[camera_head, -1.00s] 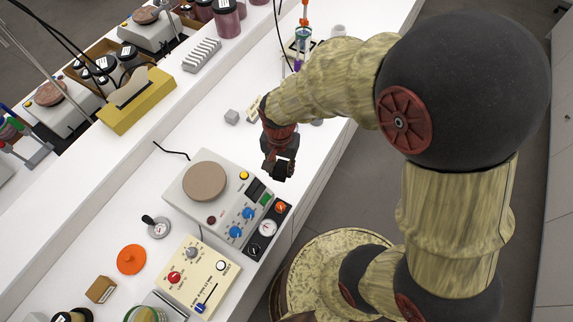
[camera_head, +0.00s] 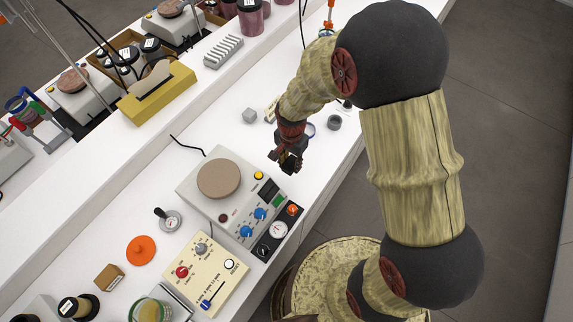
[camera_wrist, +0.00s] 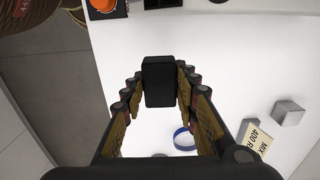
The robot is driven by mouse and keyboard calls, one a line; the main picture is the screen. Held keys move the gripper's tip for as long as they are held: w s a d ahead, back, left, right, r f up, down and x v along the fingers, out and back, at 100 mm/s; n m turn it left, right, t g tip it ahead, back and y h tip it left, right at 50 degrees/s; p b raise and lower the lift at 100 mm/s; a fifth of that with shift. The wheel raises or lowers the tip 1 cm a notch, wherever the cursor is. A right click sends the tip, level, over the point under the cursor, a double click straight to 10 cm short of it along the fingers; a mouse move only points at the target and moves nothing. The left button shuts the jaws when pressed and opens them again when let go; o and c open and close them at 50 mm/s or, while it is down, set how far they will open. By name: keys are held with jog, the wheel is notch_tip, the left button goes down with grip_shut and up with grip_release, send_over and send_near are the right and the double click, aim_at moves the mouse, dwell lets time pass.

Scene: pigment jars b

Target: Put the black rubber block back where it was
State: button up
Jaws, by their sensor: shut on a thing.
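The black rubber block (camera_wrist: 158,82) is upright between my gripper's fingertips (camera_wrist: 159,88) in the wrist view, with a finger against each side. In the head view my gripper (camera_head: 287,163) hangs over the white bench, just right of the hotplate stirrer (camera_head: 190,185). The block is dark against the dark gripper there and I cannot make it out clearly. How far it is above the bench is hard to tell.
A grey cube (camera_head: 249,115), a label card (camera_wrist: 258,139), a blue ring (camera_wrist: 184,138) and a dark grey ring (camera_head: 334,122) are near my gripper. A cream control box (camera_head: 205,275) and orange disc (camera_head: 141,250) lie at lower left. Bench between is clear.

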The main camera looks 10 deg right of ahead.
aim_at(287, 161)
jog(key=w+f, duration=0.3)
jog(key=shift+a+f, duration=0.3)
jog(key=shift+a, duration=0.05)
jog(key=shift+w+f, duration=0.1)
jog(key=shift+f, duration=1.55)
jog(key=shift+f, duration=0.1)
jog(key=shift+f, duration=0.15)
jog(key=o, duration=1.1)
